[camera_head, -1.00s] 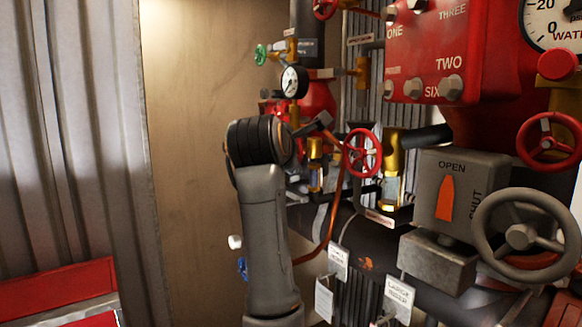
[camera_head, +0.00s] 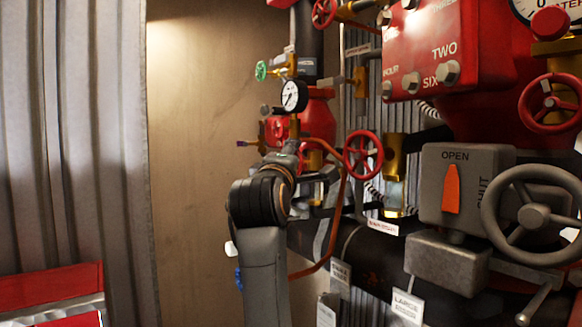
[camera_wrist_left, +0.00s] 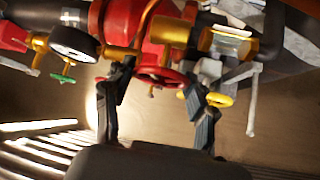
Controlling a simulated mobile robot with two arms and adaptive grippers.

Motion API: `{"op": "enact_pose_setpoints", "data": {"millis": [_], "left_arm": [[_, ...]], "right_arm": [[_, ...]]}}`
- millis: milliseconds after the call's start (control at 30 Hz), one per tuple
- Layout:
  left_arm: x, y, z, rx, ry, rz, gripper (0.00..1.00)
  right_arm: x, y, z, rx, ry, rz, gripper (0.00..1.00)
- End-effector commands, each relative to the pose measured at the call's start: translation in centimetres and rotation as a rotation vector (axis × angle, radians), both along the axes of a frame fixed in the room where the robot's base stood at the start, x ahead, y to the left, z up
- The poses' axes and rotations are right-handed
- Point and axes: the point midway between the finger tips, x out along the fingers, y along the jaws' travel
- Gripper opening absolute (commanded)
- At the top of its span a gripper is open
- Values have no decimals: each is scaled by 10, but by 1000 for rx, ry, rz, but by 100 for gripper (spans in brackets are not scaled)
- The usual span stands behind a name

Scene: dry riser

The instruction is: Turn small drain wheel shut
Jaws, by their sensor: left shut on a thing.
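My left gripper (camera_head: 318,168) reaches from below toward the pipework in the head view; its fingertips are hard to make out there. In the left wrist view its two dark fingers (camera_wrist_left: 158,88) stand on either side of a small red wheel (camera_wrist_left: 160,76), and the gripper is shut on it. The wheel sits in front of a red valve body. In the head view a red handwheel (camera_head: 362,154) shows just right of the gripper; whether it is the same wheel I cannot tell. My right gripper is not in view.
A pressure gauge (camera_head: 293,95) and a green wheel (camera_head: 261,71) are above left. A brass fitting (camera_head: 395,160), a grey OPEN/SHUT box (camera_head: 440,200) and a large grey handwheel (camera_head: 533,216) stand to the right. Hanging tags (camera_head: 407,305) are below.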

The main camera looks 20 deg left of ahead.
Motion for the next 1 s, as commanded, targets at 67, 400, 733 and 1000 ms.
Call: {"op": "enact_pose_setpoints", "data": {"millis": [67, 400, 733, 1000], "left_arm": [[0, 0, 1, 5, -5, 0, 25], [0, 0, 2, 5, -7, 1, 67], [0, 0, 3, 2, -5, 1, 67], [-2, -1, 44, 4, -16, 0, 67]], "right_arm": [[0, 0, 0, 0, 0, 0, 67], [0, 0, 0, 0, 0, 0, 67], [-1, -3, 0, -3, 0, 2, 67], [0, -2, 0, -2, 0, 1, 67]]}}
